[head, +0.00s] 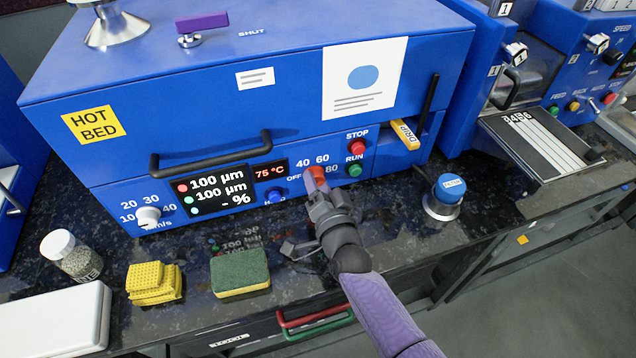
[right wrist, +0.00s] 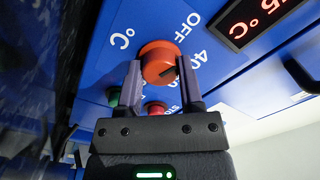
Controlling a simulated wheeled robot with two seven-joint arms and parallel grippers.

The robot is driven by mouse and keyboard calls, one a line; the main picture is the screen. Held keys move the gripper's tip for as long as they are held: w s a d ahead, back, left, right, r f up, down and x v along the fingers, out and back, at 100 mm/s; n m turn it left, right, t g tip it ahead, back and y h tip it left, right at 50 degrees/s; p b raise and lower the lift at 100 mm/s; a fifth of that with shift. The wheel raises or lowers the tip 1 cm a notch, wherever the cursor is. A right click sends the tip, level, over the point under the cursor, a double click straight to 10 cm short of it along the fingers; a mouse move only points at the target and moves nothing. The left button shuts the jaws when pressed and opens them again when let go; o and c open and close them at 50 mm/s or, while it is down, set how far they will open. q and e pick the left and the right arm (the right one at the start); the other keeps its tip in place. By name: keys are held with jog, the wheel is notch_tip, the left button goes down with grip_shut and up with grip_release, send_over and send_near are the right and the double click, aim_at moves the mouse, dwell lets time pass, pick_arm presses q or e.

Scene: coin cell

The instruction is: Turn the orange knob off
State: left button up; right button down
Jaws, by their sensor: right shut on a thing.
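The orange knob (head: 318,173) is on the front panel of the blue hot-bed machine (head: 330,130), among the printed marks OFF, 40, 60 and 80. In the right wrist view the knob (right wrist: 157,58) sits between the two fingers, and a dark mark on it lies toward the lower right. My right gripper (head: 315,181) reaches the panel from the front and is shut on the knob; it also shows in the right wrist view (right wrist: 161,85). The fingers hide part of the knob in the head view. My left gripper is not in view.
The red STOP button (head: 358,147) and green RUN button (head: 355,170) are just right of the knob. A blue button (head: 265,196) and the 75 °C display (head: 270,170) are left. A sponge (head: 240,272) and yellow pads (head: 153,283) lie on the dark counter.

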jog(key=shift+c, duration=1.2)
grip_release()
jog(key=shift+s+d+p, duration=0.1)
jog(key=shift+s+p, duration=0.2)
jog(key=shift+s, duration=0.05)
jog(key=p+v, duration=0.3)
jog(key=v, duration=0.5)
jog(key=shift+s, duration=0.3)
jog(key=shift+s+d, duration=0.15)
jog(key=shift+s, duration=0.15)
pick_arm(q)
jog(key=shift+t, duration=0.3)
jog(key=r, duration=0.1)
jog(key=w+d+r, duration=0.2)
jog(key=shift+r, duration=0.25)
